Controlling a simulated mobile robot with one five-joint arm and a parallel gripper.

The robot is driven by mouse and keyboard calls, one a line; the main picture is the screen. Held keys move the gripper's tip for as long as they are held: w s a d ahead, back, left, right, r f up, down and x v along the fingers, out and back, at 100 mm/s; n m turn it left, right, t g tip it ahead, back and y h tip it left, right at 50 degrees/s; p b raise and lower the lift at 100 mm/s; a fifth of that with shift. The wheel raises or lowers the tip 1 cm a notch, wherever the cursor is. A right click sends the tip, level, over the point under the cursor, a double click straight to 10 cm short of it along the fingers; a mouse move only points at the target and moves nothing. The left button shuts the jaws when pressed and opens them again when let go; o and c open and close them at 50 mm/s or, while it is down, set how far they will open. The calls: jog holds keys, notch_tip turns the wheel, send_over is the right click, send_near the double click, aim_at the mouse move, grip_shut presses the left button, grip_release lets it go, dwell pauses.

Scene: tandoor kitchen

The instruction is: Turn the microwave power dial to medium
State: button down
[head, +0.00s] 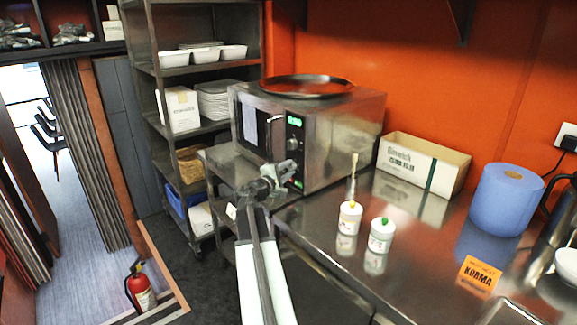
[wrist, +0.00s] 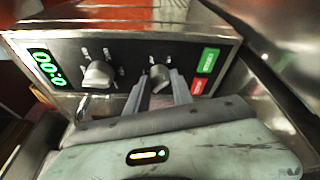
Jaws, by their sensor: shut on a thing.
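The microwave (head: 338,128) is a steel box at the back left of the steel counter. Its control panel, seen sideways in the wrist view, has a lit green display (wrist: 46,68) and two grey dials with small marks around them. One dial (wrist: 99,73) is beside the display and free. My gripper (wrist: 161,84) is shut on the other dial (wrist: 160,73), nearer the green and red buttons. The marks are too small to read, so I cannot tell which dial is for power. In the head view my gripper (head: 280,178) covers the panel's lower part.
A black round tray (head: 306,86) lies on the microwave. A steel rack (head: 145,70) stands at left. A red extinguisher (head: 140,287) stands on the floor.

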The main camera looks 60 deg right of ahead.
jog(key=shift+n+y+p, duration=0.3)
jog(key=shift+n+p, duration=0.15)
jog(key=shift+n, duration=0.35)
jog(key=c, duration=1.1)
grip_release()
jog(key=a, duration=0.5)
jog(key=a+p, duration=0.1)
jog(key=a, duration=0.2)
jog(key=shift+r, duration=0.35)
jog(key=shift+w, duration=0.1)
